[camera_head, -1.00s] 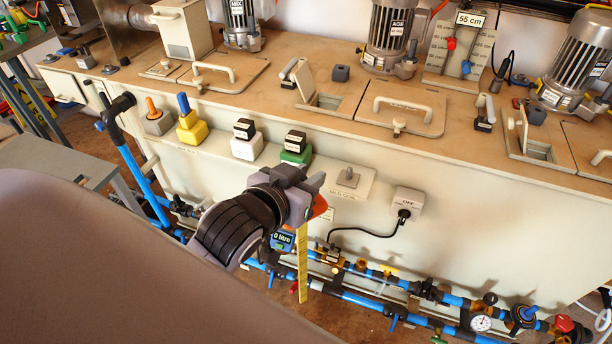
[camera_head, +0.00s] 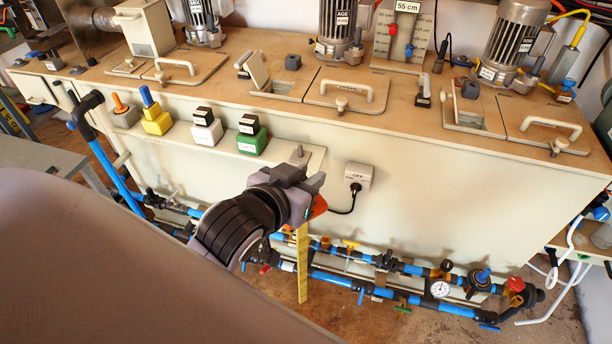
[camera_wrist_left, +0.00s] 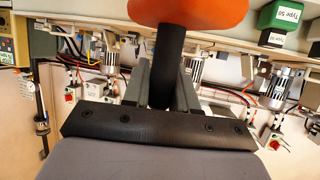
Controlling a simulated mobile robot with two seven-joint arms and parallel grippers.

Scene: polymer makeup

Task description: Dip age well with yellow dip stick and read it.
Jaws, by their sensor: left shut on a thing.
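My left gripper (camera_head: 312,190) is shut on the yellow dip stick (camera_head: 302,268), which hangs upright below it in front of the cream tank. An orange part shows beside the fingers; in the left wrist view an orange top (camera_wrist_left: 195,12) and a black shaft (camera_wrist_left: 166,66) sit between them. The AGE motor (camera_head: 338,25) stands on the tank top. An open hatch (camera_head: 283,88) with a raised lid (camera_head: 257,72) lies to its front left. The stick is low and apart from this hatch. Its markings are too small to read. My right gripper is not in view.
A second open hatch (camera_head: 472,120) is at the right of the top. A board marked 55 cm (camera_head: 405,30) stands behind. Coloured blocks, including a green one (camera_head: 250,142), sit on the front ledge. Blue pipes (camera_head: 335,278) run low along the tank front.

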